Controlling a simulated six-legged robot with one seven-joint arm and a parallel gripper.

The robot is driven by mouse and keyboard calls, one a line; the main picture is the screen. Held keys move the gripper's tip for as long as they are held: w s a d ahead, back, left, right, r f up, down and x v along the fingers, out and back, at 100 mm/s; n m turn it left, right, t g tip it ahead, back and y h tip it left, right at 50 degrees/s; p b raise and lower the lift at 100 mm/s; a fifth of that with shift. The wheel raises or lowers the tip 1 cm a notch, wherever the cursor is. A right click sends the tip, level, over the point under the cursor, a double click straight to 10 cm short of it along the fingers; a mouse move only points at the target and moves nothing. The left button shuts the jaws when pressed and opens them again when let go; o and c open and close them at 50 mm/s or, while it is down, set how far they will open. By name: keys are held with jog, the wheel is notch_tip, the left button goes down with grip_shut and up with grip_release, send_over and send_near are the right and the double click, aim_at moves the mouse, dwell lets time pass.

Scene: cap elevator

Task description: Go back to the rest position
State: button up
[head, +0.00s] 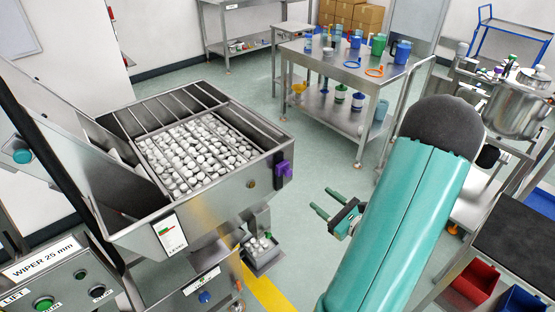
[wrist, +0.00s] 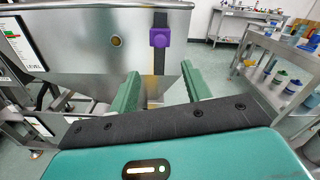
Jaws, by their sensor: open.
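My gripper (head: 327,203) is open and empty, with its two green fingers apart, to the right of the hopper and in front of its side wall. It also shows in the wrist view (wrist: 160,88), where the fingers point toward the hopper's steel wall below a purple block. The steel hopper (head: 212,207) holds many white caps (head: 190,150) under a bar grate. The purple block (head: 284,168) sits on the hopper's right corner and also shows in the wrist view (wrist: 162,38). My teal arm covers part of the right side.
A control panel (head: 70,280) stands at lower left. A small tray (head: 264,258) with caps is low beside the hopper. A steel table (head: 335,62) with bottles and funnels stands behind. Red bins (head: 477,281) and a dark-topped bench (head: 515,235) are at right. Open floor lies between hopper and table.

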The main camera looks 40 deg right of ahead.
jog(key=w+a+r+n+g+y, duration=0.1)
jog(key=a+r+n+g+y, duration=0.25)
jog(key=a+n, duration=0.4)
jog(key=w+a+r+n+g+y, duration=0.1)
jog(key=a+r+n+g+y, duration=0.3)
jog(key=a, duration=0.6)
jog(key=w+a+r+n+g+y, duration=0.1)
jog(key=a+n+g+y, duration=0.1)
jog(key=a+n+g, duration=0.6)
jog(key=s+a+r+n+t+h, duration=0.1)
jog(key=s+a+r+n+h, duration=0.1)
jog(key=r+n+h, duration=0.3)
jog(key=s+a+r+n+t+h, duration=0.2)
jog(key=r+n+h, duration=0.3)
jog(key=n, duration=0.3)
jog(key=shift+s+a+r, duration=0.45)
jog(key=shift+a, duration=0.45)
